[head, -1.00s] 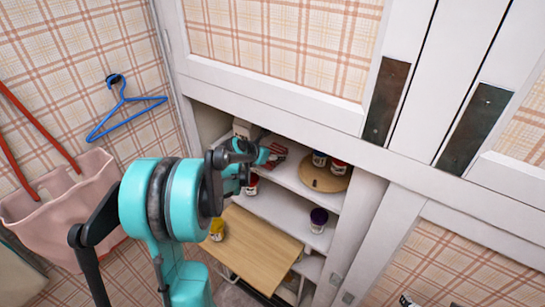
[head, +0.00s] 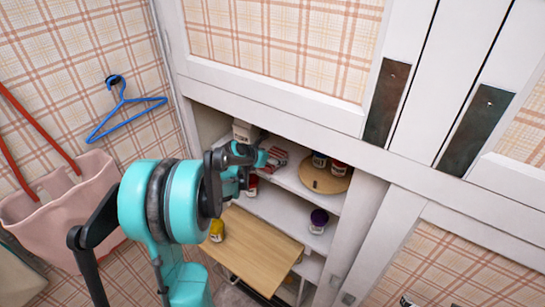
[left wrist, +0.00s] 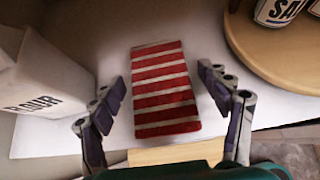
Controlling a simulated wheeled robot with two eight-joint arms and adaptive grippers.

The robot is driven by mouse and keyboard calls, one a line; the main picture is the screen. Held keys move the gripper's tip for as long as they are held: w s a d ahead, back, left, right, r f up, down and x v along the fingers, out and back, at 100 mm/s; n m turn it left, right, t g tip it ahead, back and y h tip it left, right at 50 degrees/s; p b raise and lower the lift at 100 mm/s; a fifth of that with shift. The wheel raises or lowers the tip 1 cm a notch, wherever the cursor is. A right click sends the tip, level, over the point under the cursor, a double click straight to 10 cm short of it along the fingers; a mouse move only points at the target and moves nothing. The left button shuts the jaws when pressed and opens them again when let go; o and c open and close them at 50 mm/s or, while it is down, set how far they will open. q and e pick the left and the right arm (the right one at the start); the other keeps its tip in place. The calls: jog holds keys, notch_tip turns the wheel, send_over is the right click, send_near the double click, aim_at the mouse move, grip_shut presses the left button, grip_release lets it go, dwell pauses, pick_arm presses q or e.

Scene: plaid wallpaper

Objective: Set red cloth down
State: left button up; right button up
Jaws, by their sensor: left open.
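The red cloth (left wrist: 165,85), red with white stripes, lies flat on the white upper shelf (left wrist: 255,110) in the left wrist view. In the head view the cloth (head: 277,158) shows just past my gripper. My left gripper (left wrist: 165,112) is open, with one finger on each side of the cloth's near part and a gap between each finger and the cloth. In the head view my left gripper (head: 262,160) is at the shelf opening, partly hidden by its own arm. My right gripper is in neither view.
A white flour container (left wrist: 45,85) stands left of the cloth. A round wooden turntable (head: 325,178) with jars is to the right. Below are a shelf with a purple-lidded jar (head: 318,220) and a wooden board (head: 250,245). The cabinet's upper edge runs above the arm.

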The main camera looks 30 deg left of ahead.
pick_arm(q)
jog(key=d+p+v, duration=0.1)
jog(key=v, duration=1)
jog(key=s+d+m+g, duration=0.2)
jog(key=s+d+m, duration=0.6)
jog(key=d+m, duration=0.7)
jog(key=s+d+f+m, duration=0.1)
jog(key=s+d+m, duration=0.2)
jog(key=m, duration=0.7)
jog(key=s+d+f+m+g, duration=0.1)
jog(key=s+d+m, duration=0.2)
jog(key=s+m, duration=0.5)
jog(key=shift+s+f+m+g+y, duration=0.3)
jog(key=shift+f+m+y, duration=0.1)
jog(key=shift+m, duration=0.6)
jog(key=shift+d, duration=0.15)
jog(key=shift+f, duration=0.1)
